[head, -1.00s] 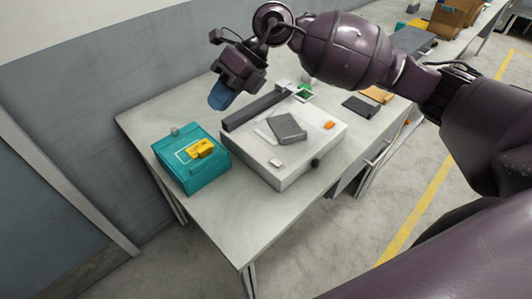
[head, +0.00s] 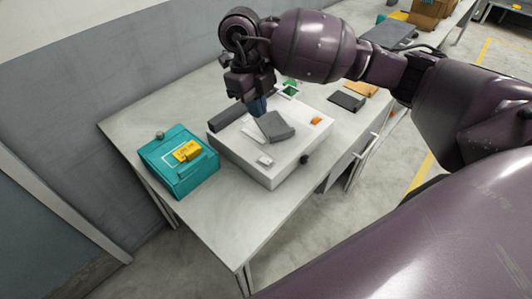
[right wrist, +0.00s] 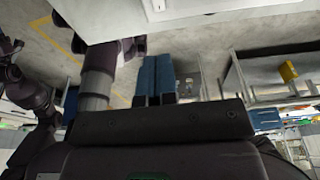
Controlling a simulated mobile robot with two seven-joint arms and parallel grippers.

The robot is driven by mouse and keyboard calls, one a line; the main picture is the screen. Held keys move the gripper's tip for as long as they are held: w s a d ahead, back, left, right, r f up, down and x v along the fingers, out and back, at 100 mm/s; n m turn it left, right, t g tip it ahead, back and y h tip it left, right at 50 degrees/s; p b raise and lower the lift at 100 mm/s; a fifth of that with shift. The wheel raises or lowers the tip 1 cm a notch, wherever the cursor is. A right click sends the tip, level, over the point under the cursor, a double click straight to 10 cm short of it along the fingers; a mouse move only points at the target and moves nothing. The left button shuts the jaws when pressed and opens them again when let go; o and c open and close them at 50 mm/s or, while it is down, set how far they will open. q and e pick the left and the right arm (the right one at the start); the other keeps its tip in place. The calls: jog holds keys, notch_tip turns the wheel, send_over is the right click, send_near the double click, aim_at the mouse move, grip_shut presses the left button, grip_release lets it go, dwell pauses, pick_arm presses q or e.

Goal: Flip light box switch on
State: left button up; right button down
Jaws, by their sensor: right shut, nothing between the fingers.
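The light box (head: 240,161) is a low white box on the table. A grey slab-like object (head: 275,127) lies tilted on its top. A small white raised piece (head: 265,160), perhaps the switch, is near the front edge of the top, and an orange piece (head: 316,121) is near the right edge. A black knob (head: 304,159) sits on the front side. My right gripper (head: 257,106) points down over the back part of the box, its blue fingers together and empty; contact cannot be told. Its fingers also show in the right wrist view (right wrist: 155,78). My left gripper is not in view.
A teal case (head: 180,178) with a yellow label stands left of the box. A dark bar (head: 226,118) lies along the box's back left. A black flat item (head: 346,101) lies to the right. The table (head: 240,225) is clear in front.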

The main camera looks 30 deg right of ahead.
aim_at(268, 161)
jog(key=x, duration=1.4)
jog(key=shift+p, duration=0.4)
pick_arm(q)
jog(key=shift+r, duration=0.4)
